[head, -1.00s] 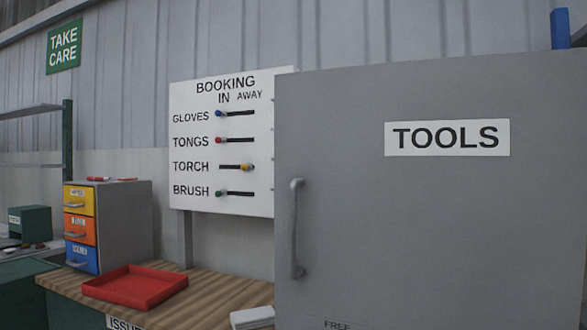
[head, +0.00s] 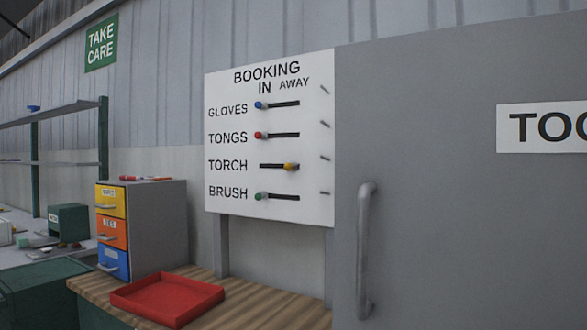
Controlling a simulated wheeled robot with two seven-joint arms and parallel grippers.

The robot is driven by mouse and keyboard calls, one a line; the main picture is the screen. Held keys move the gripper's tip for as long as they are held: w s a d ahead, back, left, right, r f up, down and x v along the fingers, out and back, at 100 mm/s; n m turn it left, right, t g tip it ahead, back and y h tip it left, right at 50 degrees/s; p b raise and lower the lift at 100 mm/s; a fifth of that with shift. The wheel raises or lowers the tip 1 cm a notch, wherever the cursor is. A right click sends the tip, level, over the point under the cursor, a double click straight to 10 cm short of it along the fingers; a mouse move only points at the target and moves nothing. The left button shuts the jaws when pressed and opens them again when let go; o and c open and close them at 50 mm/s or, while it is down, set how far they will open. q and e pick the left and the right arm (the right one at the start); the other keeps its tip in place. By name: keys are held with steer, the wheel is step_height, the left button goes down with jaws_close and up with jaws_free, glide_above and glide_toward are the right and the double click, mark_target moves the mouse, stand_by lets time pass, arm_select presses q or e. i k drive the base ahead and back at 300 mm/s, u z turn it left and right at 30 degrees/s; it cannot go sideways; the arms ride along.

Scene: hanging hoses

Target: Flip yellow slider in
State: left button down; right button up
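The yellow slider (head: 291,167) is on the TORCH row of the white booking board (head: 225,90). It sits at the right end of its black slot, on the AWAY side. The blue slider (head: 259,105) on GLOVES, the red slider (head: 258,135) on TONGS and the green slider (head: 261,197) on BRUSH all sit at the left ends of their slots, on the IN side. Neither of my grippers shows in the head view.
A grey tool cabinet (head: 430,200) with a vertical handle (head: 366,250) stands right of the board, close to its right edge. Below the board is a wooden counter (head: 255,300) with a red tray (head: 168,297). A small drawer unit (head: 158,225) stands at the left.

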mark_target(288, 166)
steer(key=u, duration=0.55)
steer(key=k, duration=0.65)
steer(key=u, duration=1.1)
steer(key=i, duration=1.1)
steer(key=z, duration=0.55)
steer(key=i, duration=1.1)
steer(key=z, duration=1.05)
